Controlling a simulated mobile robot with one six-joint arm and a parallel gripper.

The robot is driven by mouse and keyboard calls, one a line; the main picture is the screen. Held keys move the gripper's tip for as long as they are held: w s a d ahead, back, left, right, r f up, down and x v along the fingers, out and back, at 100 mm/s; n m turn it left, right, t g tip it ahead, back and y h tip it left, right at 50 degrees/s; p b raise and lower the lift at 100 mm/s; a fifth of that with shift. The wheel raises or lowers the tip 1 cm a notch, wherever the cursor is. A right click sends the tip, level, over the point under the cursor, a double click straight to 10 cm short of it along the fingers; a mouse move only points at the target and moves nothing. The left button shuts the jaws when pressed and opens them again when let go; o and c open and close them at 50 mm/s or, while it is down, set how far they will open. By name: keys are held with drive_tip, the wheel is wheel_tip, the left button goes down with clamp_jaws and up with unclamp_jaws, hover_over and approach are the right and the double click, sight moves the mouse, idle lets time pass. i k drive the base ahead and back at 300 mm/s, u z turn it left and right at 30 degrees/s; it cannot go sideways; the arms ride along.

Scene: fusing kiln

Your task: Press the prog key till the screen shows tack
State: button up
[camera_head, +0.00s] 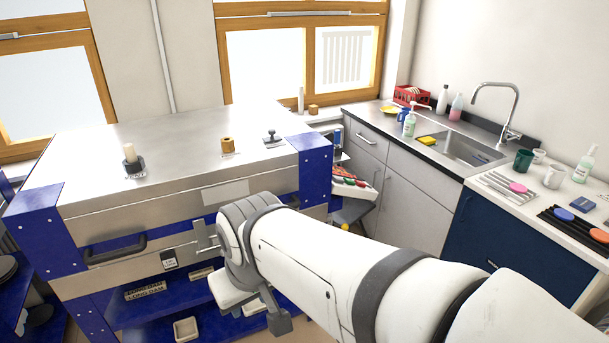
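A sloped key panel (352,185) with red, green and pale keys shows at the right side of the kiln, partly behind its blue corner post. A small bluish upright face (338,138) stands above it; I cannot tell if it is the screen, and no text on it can be read. The prog key cannot be singled out. My white arm comes in from the lower right, with its wrist in front of the kiln, left of and nearer than the panel. A grey part of my gripper (279,323) shows below the wrist; its fingers cannot be made out.
The steel kiln (190,140) has blue corner posts and a dark handle (115,250); small fittings stand on its lid. A blue shelf (180,305) lies below. At right, a counter has a sink (462,148), bottles, cups and coloured discs. Some floor is free near the panel.

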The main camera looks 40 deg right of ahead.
sight(337, 179)
drive_tip(key=z, duration=1.2)
drive_tip(key=i, duration=1.65)
drive_tip(key=u, duration=1.8)
drive_tip(key=k, duration=0.95)
drive_tip(key=z, duration=1.35)
